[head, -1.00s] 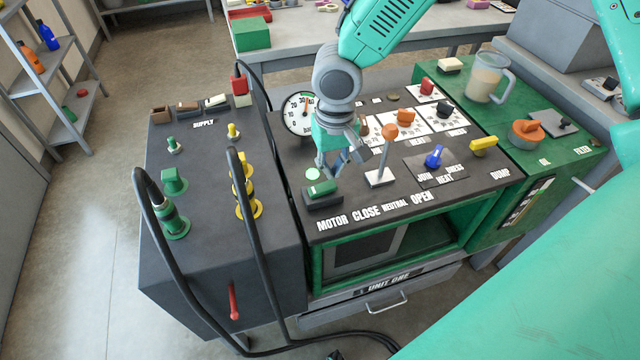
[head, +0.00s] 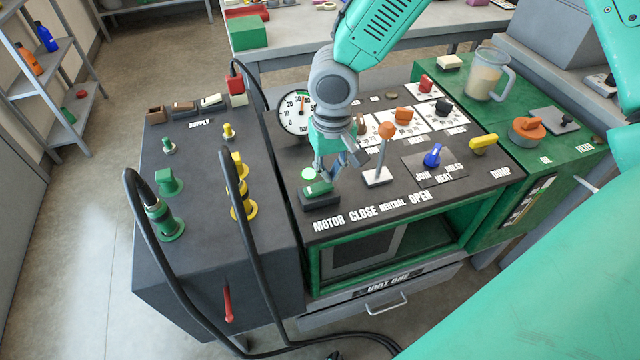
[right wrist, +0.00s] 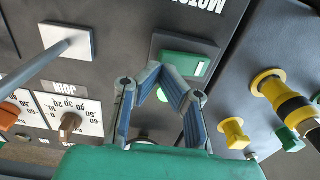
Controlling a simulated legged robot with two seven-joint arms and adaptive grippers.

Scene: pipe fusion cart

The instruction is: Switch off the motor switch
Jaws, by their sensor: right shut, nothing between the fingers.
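The motor switch (head: 318,189) is a green rocker in a dark housing, above the word MOTOR at the front left of the cart's black panel. It also shows in the right wrist view (right wrist: 188,63). My right gripper (head: 324,176) comes down from above, its fingertips at the switch's rear edge. In the right wrist view its fingertips (right wrist: 160,68) meet, empty, and overlap one end of the green rocker. I cannot tell whether they touch it. A round pale green lamp (head: 308,174) is just behind the switch. My left gripper is not seen.
A lever with an orange knob (head: 386,130) stands close to the right of my gripper. A pressure gauge (head: 297,113) is behind left. Black hoses (head: 262,250) loop over the supply box (head: 190,265) at the left. A blue knob (head: 432,156) is farther right.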

